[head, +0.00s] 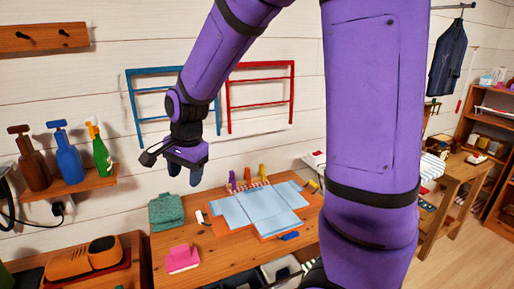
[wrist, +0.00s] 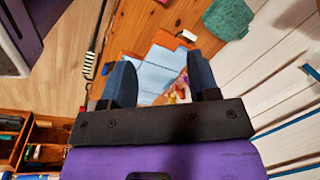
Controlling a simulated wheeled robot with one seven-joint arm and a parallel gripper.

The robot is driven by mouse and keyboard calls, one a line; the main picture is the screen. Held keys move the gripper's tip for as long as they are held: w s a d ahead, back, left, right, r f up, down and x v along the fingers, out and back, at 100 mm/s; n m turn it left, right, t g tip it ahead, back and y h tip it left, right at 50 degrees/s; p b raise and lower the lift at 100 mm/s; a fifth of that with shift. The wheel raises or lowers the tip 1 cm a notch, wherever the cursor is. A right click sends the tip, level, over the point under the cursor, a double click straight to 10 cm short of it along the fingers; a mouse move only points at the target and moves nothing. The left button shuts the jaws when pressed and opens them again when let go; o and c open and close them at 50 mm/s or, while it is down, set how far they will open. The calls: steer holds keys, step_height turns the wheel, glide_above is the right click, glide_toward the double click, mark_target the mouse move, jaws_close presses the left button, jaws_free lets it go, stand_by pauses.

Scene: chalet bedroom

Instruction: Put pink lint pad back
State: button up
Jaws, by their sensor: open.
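The pink lint pad (head: 182,259) lies at the front left of the wooden table (head: 218,268). It looks like a flat pink base with a raised block on top. I cannot make it out in the wrist view. My gripper (head: 183,182) hangs in the air above the table's back left part, higher than the pad and well apart from it. Its two dark fingers are spread and empty, and they also show in the wrist view (wrist: 162,78).
Light blue folded cloth (head: 262,208) on an orange mat covers the table's middle. A green cloth (head: 166,212) lies at the left. A bottle shelf (head: 75,190) and blue and red wall racks (head: 260,92) are near my arm.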

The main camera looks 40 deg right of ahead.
steer(key=s+d+r+n+t, duration=0.1)
steer(key=s+d+r+n, duration=0.1)
steer(key=s+r+n, duration=0.4)
steer(key=s+d+r+n+t, duration=0.2)
steer(key=s+r+n, duration=0.5)
steer(key=s, duration=0.8)
steer(key=shift+s+h, duration=0.35)
steer(key=shift+h, duration=0.05)
